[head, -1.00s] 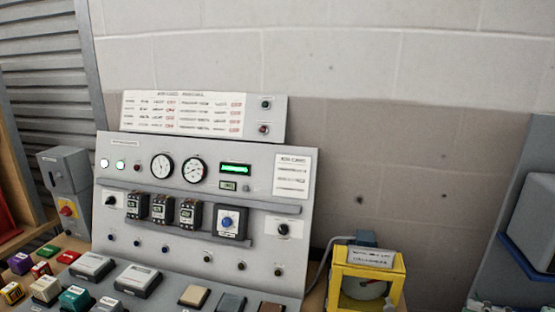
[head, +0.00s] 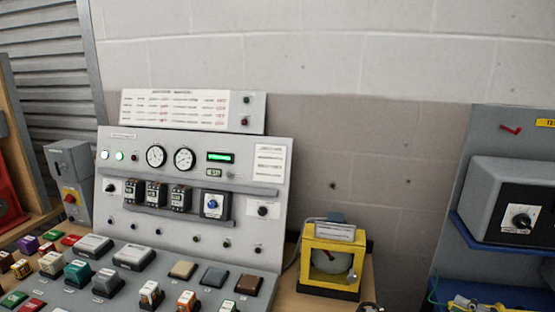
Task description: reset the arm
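Neither of my grippers can be made out in the head view, and no arm is clearly visible. The grey control panel (head: 140,228) stands at left centre, with two round gauges, a lit green display (head: 220,157) and a blue knob (head: 212,204). A yellow-framed transformer unit (head: 333,258) stands on the bench to its right. A small dark and metallic shape (head: 370,307) is cut off at the bottom edge below it; I cannot tell what it is.
Several coloured blocks lie on the sloping deck in front of the panel. A grey switch box (head: 70,180) with a red and yellow knob stands at left. At right, a grey box with a dial (head: 520,218) sits on a blue shelf. A blue tray (head: 480,290) holds yellow items.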

